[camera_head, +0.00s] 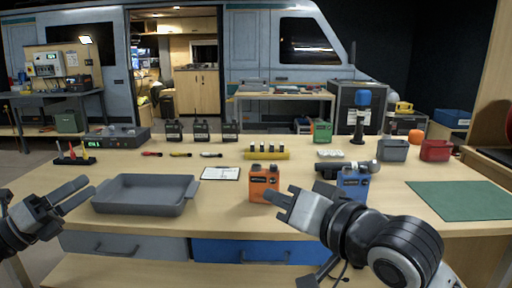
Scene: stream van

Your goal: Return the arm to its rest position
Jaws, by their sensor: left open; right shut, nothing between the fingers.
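My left gripper (80,193) is open and empty at the left, beside the grey tray (146,208) and in front of the bench's left part. My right arm comes in from the lower right, and its gripper (272,195) is shut with nothing in it. Its fingertips overlap the lower part of an orange device (264,180) standing upright on the bench. I cannot tell whether they touch it. A blue device (353,184) stands just behind my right wrist, partly hidden by it.
The grey tray is empty. Drawers (240,252) run below the bench's front edge.

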